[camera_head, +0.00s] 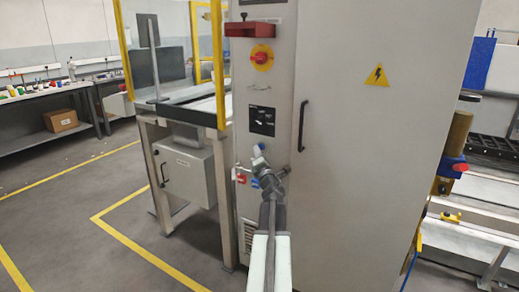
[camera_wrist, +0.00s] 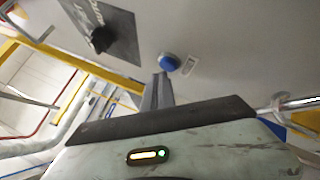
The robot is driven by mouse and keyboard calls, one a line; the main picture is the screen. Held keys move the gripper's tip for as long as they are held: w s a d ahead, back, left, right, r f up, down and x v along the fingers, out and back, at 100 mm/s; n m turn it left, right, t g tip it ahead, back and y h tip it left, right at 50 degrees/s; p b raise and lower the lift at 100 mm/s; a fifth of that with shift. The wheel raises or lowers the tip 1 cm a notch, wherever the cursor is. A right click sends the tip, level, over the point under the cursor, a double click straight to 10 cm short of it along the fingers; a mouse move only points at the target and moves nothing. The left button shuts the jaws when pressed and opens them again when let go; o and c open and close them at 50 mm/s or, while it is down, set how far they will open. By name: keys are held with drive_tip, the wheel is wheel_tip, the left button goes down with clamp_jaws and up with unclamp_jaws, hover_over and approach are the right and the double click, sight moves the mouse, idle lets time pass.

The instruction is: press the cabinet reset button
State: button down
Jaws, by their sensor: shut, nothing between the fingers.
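The blue round reset button (camera_wrist: 169,62) shows in the wrist view on the grey cabinet face, beside a small label. My gripper (camera_wrist: 160,80) is shut and empty, with its fingertips just below and slightly left of the button in that picture. I cannot tell whether they touch the cabinet. In the head view my gripper (camera_head: 266,172) is in front of the narrow left part of the cabinet (camera_head: 350,150), below a black panel. Small blue and red parts show around it there; I cannot tell for sure which is the button.
A black panel with a dark knob (camera_wrist: 103,38) is near the button. A yellow-framed bench (camera_head: 180,110) stands left, with open floor in front. A door handle (camera_head: 302,126) sticks out right.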

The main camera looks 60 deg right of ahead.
drive_tip(key=shift+d, duration=0.45)
idle(0.5)
drive_tip(key=shift+a, duration=0.9)
drive_tip(key=a, duration=0.5)
idle(0.3)
idle(0.5)
